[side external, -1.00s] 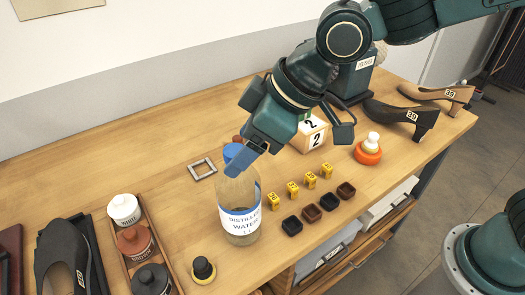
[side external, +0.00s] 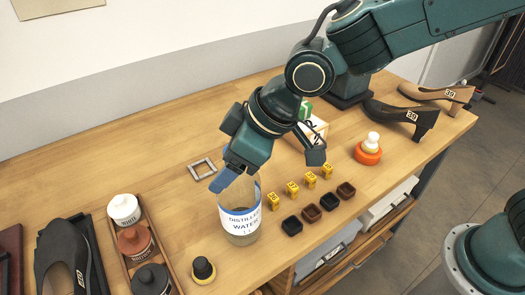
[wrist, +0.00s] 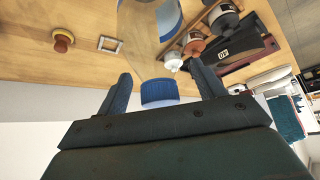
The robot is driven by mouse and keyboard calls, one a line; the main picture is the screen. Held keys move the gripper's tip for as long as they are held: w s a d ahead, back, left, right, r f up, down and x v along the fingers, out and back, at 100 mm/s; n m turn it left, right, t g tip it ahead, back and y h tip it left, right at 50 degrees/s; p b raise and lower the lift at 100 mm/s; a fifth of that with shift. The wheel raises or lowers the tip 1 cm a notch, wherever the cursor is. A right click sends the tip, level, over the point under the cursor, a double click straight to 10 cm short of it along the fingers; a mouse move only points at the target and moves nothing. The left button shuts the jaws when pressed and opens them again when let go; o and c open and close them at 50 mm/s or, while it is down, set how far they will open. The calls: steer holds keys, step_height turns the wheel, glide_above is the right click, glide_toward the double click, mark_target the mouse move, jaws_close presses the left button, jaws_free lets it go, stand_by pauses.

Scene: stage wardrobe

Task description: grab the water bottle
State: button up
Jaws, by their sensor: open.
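The water bottle (side external: 240,222) stands upright on the wooden bench. It is clear, with a white "Distilled Water" label edged in blue. My gripper (side external: 230,180) is at the bottle's top and hides its cap in the side view. In the wrist view, the blue cap (wrist: 158,92) sits between the two open fingers of my gripper (wrist: 160,72), with a gap on each side. The bottle's body (wrist: 145,35) extends beyond the fingertips there.
A tray (side external: 164,240) with white, brown and black bottles is left of the water bottle. Yellow number markers (side external: 292,189) and small dark dishes (side external: 311,213) are to the right. A metal frame (side external: 202,168) lies behind.

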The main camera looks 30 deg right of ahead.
jaws_close()
steer(key=shift+s+d+f, duration=0.1)
steer(key=shift+f, duration=0.15)
stand_by(0.8)
stand_by(0.5)
